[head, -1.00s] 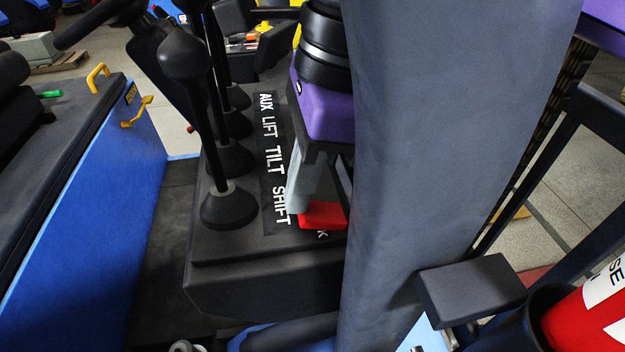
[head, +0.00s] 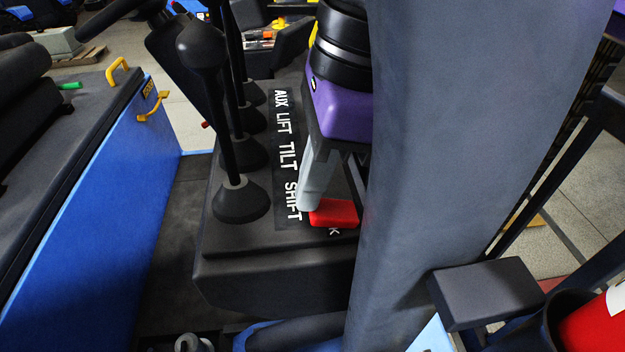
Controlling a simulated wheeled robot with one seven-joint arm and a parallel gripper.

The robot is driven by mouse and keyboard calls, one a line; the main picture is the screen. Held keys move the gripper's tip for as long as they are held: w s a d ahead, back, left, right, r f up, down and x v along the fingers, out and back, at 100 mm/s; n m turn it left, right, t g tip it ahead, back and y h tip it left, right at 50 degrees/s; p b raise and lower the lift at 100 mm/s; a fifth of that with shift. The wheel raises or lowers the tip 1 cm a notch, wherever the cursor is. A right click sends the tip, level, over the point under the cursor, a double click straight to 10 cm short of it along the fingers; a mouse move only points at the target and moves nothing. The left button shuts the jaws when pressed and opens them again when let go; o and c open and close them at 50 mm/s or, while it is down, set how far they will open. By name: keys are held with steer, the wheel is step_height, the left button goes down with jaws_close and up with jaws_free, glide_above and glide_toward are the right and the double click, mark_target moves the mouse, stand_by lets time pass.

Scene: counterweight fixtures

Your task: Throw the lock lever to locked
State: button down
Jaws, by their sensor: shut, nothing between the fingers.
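The lock lever shows as a red grip (head: 335,213) low on the right part of the dark lever console (head: 280,262). Part of its label shows beside it, ending in "K". My gripper (head: 313,192) points down from its purple body, with grey fingers shut and empty. The fingertips are at the left end of the red grip, touching it or very close; I cannot tell which. My arm hides the console to the right of the grip, so the lever's pivot and full travel are out of sight.
Several tall black levers with round knobs (head: 202,45) stand left of my gripper, by the label strip reading AUX, LIFT, TILT, SHIFT (head: 287,155). A blue panel with a yellow handle (head: 152,106) is at left. A red cylinder (head: 598,328) is at lower right.

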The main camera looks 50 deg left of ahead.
mark_target(322, 205)
steer(key=v, duration=0.6)
steer(key=shift+a+r, duration=0.1)
steer(key=shift+r, duration=0.1)
steer(key=shift+w+r, duration=0.15)
steer(key=shift+r, duration=0.5)
